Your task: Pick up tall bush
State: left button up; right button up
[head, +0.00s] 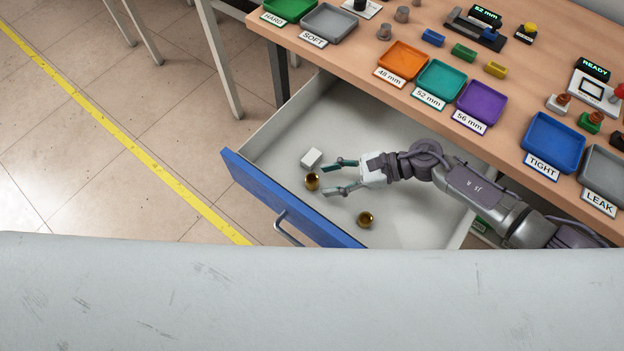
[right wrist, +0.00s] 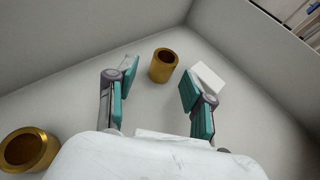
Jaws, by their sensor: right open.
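Two brass bushes lie in the open drawer. One bush (head: 312,181) stands upright just ahead of the fingertips of my right gripper (head: 326,180). In the right wrist view this bush (right wrist: 162,67) shows between and slightly beyond the open fingers (right wrist: 158,80), apart from both. It looks like the taller one. The other bush (head: 365,219) stands nearer the drawer's front panel, and in the right wrist view it (right wrist: 28,150) is at the lower left, cut by the edge. My right gripper is open and empty. My left gripper is not in view.
A white block (head: 311,158) lies close beside the first bush, behind the right finger in the right wrist view (right wrist: 208,82). The drawer's blue front (head: 275,195) and walls surround the bushes. The table (head: 350,48) with coloured trays is above the drawer's back.

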aim_at(317, 180)
jog(key=x, duration=0.4)
grip_shut()
jog(key=shift+r, duration=0.1)
